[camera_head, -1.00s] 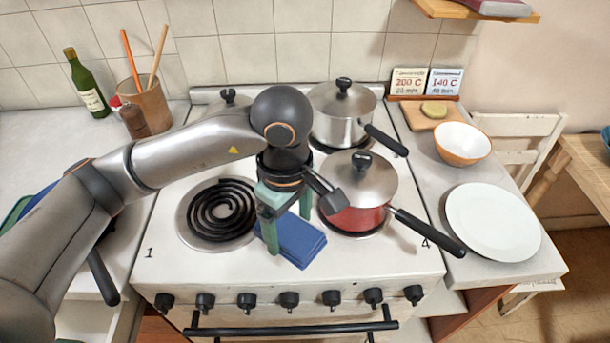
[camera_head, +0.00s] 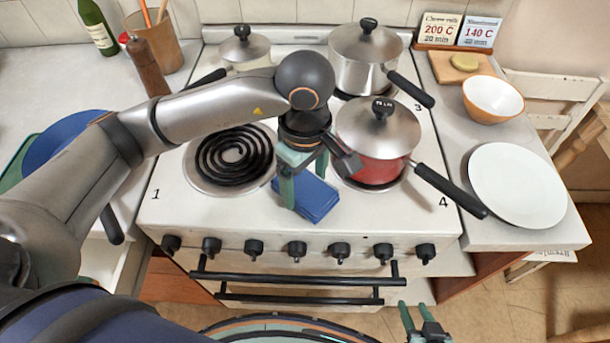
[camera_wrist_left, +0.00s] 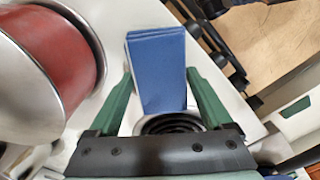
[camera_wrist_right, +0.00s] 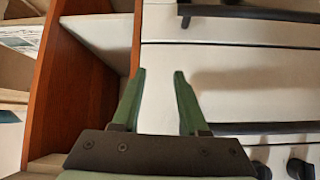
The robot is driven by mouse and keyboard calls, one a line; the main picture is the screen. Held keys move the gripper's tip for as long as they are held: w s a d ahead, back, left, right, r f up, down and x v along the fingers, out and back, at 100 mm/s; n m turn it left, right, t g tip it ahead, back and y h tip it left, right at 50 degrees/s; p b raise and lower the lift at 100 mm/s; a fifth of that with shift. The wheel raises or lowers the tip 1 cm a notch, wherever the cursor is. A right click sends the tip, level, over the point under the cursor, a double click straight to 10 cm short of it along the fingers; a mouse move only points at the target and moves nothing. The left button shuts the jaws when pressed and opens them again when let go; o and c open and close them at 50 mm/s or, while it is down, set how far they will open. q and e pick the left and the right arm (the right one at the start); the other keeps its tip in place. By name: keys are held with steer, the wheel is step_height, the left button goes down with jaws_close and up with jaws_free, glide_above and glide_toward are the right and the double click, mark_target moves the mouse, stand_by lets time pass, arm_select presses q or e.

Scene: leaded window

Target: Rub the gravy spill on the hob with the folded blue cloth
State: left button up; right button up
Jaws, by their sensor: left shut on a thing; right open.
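The folded blue cloth (camera_head: 318,203) is at the front of the white hob (camera_head: 165,215), between the coil ring and the red pan. My left gripper (camera_head: 305,195) is shut on the cloth. In the left wrist view the cloth (camera_wrist_left: 158,65) shows between the green fingers (camera_wrist_left: 160,80). Whether its underside touches the hob I cannot tell. No gravy spill shows on the visible hob surface; anything under the cloth or gripper is hidden. My right gripper (camera_head: 417,315) is open and empty, low in front of the oven; its fingers also show in the right wrist view (camera_wrist_right: 160,75).
A red lidded pan (camera_head: 380,165) stands close right of my left gripper, its black handle (camera_head: 450,190) pointing front right. A steel pot (camera_head: 365,60) is behind it. The bare coil ring (camera_head: 234,156) is to the left. A plate (camera_head: 517,185) and bowl (camera_head: 493,98) stand at the right.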

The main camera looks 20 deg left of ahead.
arm_select(q)
steer(key=shift+f+b, duration=1.05)
steer(key=shift+b, duration=0.1)
stand_by(0.6)
